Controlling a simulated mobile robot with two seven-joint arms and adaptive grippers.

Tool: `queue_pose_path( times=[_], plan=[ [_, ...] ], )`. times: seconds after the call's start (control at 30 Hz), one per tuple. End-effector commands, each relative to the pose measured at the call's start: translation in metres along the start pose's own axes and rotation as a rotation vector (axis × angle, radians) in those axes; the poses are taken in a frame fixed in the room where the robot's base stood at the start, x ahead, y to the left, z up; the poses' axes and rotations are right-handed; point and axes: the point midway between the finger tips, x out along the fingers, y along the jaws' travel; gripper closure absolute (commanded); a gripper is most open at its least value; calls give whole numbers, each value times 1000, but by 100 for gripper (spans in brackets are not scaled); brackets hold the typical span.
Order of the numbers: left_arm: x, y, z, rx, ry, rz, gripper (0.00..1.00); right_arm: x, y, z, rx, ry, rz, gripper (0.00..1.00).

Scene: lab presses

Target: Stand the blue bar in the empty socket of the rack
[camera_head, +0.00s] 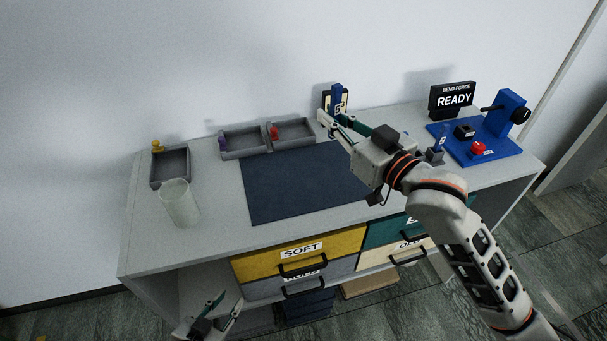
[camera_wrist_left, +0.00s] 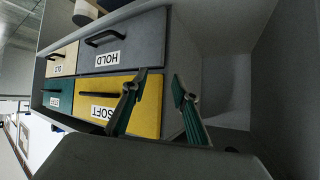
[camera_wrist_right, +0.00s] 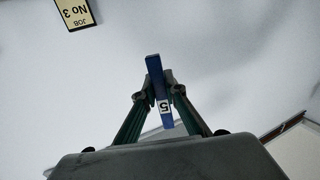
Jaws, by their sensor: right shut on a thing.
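My right gripper (camera_head: 334,116) is shut on the blue bar (camera_head: 337,91) and holds it above the back of the bench. The bar has a white label with a 5, which also shows in the right wrist view (camera_wrist_right: 155,68).
A dark mat (camera_head: 290,185) lies clear mid-bench. A pale cup (camera_head: 180,204) stands left. A blue bending device (camera_head: 505,115) and READY sign (camera_head: 453,99) stand right. Drawers (camera_head: 300,250) are below.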

Motion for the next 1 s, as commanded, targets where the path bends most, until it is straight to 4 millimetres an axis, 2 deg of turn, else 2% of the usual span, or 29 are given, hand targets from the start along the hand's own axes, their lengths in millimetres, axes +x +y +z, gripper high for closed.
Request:
queue_pose_path(
  times=[0.17,0.33,0.8,1.0],
  plan=[
    [-2,0,-2,0,0,0,71,20,-2,-11,-5,0,-60,100],
    [-1,0,-1,0,0,0,71,25,-1,-2,0,-2,-75,100],
    [9,2,15,0,-2,0,71,25,-2,110,2,-3,-74,100],
    [11,3,19,-1,-4,0,71,26,-2,140,0,1,-75,100]
  ],
)
